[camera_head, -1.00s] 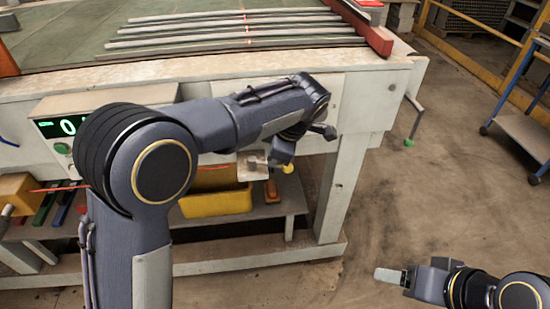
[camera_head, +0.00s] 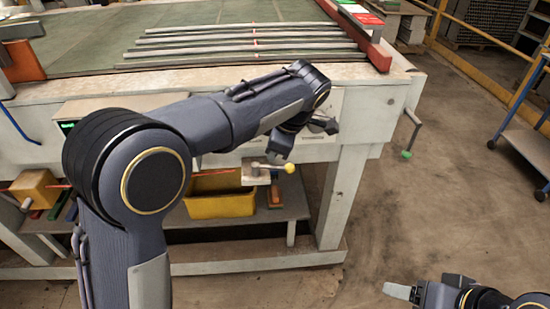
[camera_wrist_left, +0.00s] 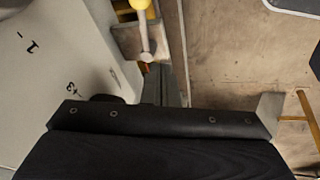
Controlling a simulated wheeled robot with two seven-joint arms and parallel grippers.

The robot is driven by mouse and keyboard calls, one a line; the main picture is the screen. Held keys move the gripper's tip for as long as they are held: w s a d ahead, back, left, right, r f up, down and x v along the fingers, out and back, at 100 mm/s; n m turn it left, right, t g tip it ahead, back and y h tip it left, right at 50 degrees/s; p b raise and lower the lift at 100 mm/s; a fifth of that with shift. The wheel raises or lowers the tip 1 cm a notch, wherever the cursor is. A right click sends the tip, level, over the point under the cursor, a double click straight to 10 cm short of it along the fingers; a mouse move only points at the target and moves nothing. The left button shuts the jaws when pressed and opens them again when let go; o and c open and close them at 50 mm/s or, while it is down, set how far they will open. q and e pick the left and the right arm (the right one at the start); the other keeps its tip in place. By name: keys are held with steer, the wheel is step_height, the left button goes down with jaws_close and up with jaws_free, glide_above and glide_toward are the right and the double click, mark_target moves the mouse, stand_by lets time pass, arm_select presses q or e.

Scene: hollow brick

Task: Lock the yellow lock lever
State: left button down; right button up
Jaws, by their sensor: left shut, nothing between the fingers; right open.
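The yellow lock lever has a round yellow knob (camera_head: 290,168) on a short rod. The rod runs left to a pale mounting block (camera_head: 256,175) below the table's front edge. In the left wrist view the knob (camera_wrist_left: 140,4) is at the top edge, with the rod below it over a metal plate (camera_wrist_left: 128,40). My left gripper (camera_head: 279,153) is shut and empty, just above and slightly left of the knob in the head view. Whether it touches the lever is unclear. My right gripper (camera_head: 397,291) is open at the lower right, over the floor, far from the lever.
The large worktable (camera_head: 400,85) carries several long grey bars. A yellow bin (camera_head: 220,205) stands on the lower shelf behind the lever. A crank with a green handle (camera_head: 406,155) hangs at the table's right. A blue cart (camera_head: 530,135) stands at right; the floor between is clear.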

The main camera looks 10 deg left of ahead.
arm_select(q)
steer(key=v, duration=0.6)
steer(key=shift+s+r+p, duration=0.25)
steer(key=shift+s+p, duration=0.05)
steer(key=shift+p, duration=0.1)
